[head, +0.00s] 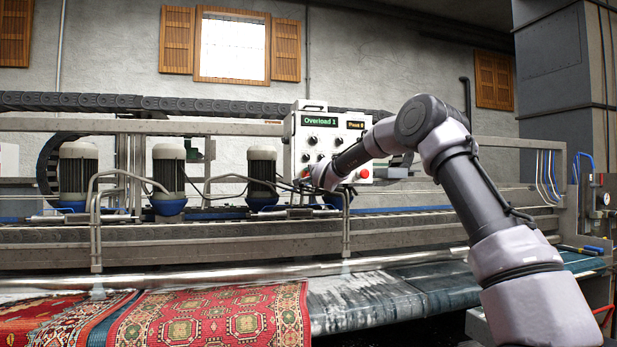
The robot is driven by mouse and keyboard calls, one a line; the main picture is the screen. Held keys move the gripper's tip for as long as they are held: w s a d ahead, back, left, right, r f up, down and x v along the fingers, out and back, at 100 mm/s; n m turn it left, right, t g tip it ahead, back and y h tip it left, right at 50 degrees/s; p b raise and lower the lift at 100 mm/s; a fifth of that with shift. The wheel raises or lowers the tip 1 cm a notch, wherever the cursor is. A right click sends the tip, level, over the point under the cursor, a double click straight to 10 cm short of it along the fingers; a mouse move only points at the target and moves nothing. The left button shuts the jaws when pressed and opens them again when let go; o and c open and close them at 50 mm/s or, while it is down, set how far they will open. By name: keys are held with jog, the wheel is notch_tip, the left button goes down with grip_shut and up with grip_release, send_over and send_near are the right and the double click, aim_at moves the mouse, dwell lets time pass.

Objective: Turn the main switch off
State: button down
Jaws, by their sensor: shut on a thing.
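The control box (293,140) is a white panel with knobs, a red button (364,173) and two lit displays reading "Overload 1" and what looks like "Pass 0". My gripper (309,180) is at the panel's lower left, with my arm reaching in from the right. It is shut on a small part there, which appears to be the main switch. A small reddish-orange patch (305,172) shows beside the fingers. The fingers and wrist cover most of that part, so its turned position cannot be read.
Bent metal pipes (347,225) stand in front of and below the box. Several motors (168,170) line the machine to the left. A red patterned rug (215,318) lies on the bed below. A tall grey cabinet (553,65) stands at the right.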

jog(key=shift+f+n, duration=0.1)
jog(key=shift+n, duration=7.6)
jog(key=shift+c, duration=2.4)
grip_release()
